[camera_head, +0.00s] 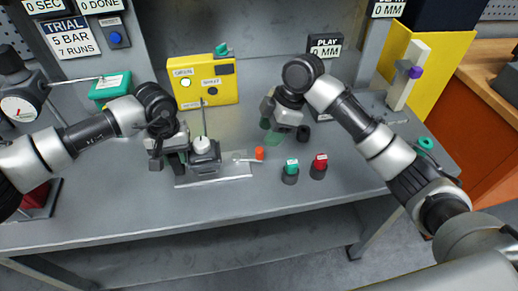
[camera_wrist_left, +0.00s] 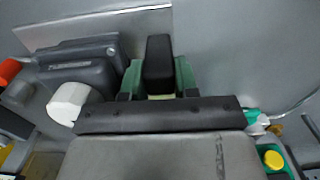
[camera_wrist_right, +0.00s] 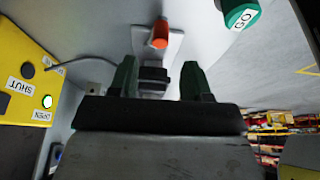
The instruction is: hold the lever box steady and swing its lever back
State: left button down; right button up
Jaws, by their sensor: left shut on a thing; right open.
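The lever box (camera_head: 206,165) is a dark grey box with a white knob on top, sitting on a pale plate. Its thin lever points right and ends in an orange tip (camera_head: 259,153). In the left wrist view the box (camera_wrist_left: 75,70) is left of my left gripper (camera_wrist_left: 158,80), which is shut on a black block-like part beside it. My right gripper (camera_head: 271,131) is open and empty, above and behind the orange tip. In the right wrist view the tip (camera_wrist_right: 160,33) shows beyond my right gripper's (camera_wrist_right: 160,80) spread fingers, apart from them.
A yellow panel (camera_head: 190,95) with a lit OPEN lamp stands behind the box. A green button (camera_head: 290,170) and a red button (camera_head: 319,163) stand to the right. A gauge (camera_head: 18,108) stands at the left. The bench front (camera_head: 220,210) is clear.

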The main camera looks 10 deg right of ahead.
aim_at(260, 149)
jog(key=x, duration=0.7)
jog(key=shift+a+f, duration=0.1)
jog(key=shift+f, duration=0.1)
grip_shut()
